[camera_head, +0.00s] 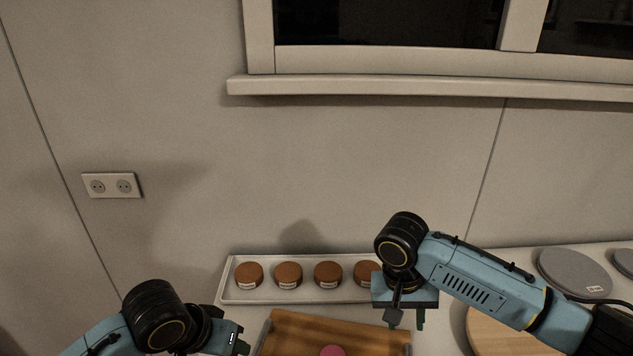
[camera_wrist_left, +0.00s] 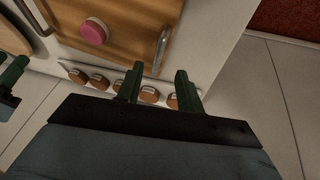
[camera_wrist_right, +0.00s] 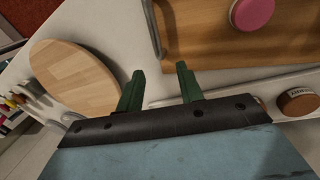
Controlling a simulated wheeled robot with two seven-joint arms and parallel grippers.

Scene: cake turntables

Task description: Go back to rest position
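My right gripper (camera_head: 406,318) hangs over the counter, between the wooden tray and the round wooden board. Its two green fingers (camera_wrist_right: 160,88) stand apart with nothing between them in the right wrist view. My left gripper (camera_head: 240,346) is low in the head view, left of the wooden tray. Its green fingers (camera_wrist_left: 158,82) are also apart and empty in the left wrist view, with the row of brown cakes beyond them.
A wooden tray (camera_head: 296,322) with metal handles holds a pink round cake (camera_head: 332,351). Behind it, a white tray (camera_head: 228,289) holds several brown cakes (camera_head: 288,274) near the wall. A round wooden board (camera_head: 487,334) and grey discs (camera_head: 574,271) are at the right.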

